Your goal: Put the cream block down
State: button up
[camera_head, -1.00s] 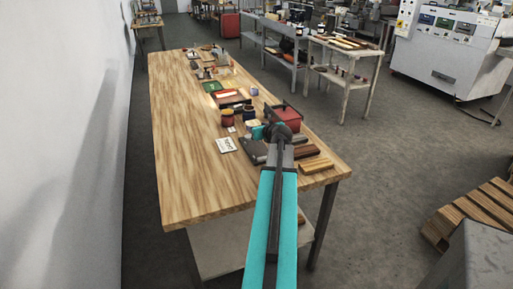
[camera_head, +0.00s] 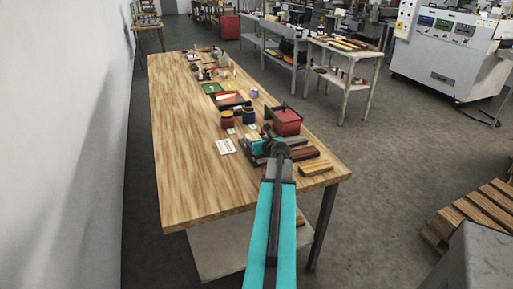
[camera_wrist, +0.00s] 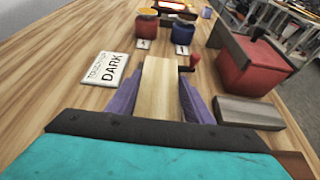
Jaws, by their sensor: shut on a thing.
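The cream block (camera_wrist: 158,88) is a long pale piece between the two purple fingers of my gripper (camera_wrist: 160,100) in the wrist view. The fingers are shut on its sides, and its far end sticks out beyond them. In the head view my gripper (camera_head: 261,147) is low over the near part of the wooden table (camera_head: 185,160), and my arm hides most of what it holds. A white card reading "DARK" (camera_wrist: 107,68) lies left of the block. I cannot tell whether the block touches the table.
A red box (camera_wrist: 252,66) and a grey block (camera_wrist: 248,112) stand to the right. A dark red jar (camera_wrist: 146,24) and a blue jar (camera_wrist: 182,33) stand beyond, with small cards. Brown and tan blocks (camera_head: 317,167) lie near the table's right edge. The table's left side is clear.

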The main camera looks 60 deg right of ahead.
jog(key=shift+f, duration=1.5)
jog(key=shift+f, duration=0.15)
jog(key=o, duration=1.1)
jog(key=shift+r, duration=0.2)
jog(key=b+v, duration=0.1)
jog(key=v, duration=0.9)
jog(key=shift+s+a+r, duration=0.1)
jog(key=shift+s+a, duration=0.05)
jog(key=shift+s, duration=0.05)
jog(key=shift+s+a+r, duration=0.25)
jog(key=shift+s+a, duration=0.1)
jog(key=shift+s, duration=0.2)
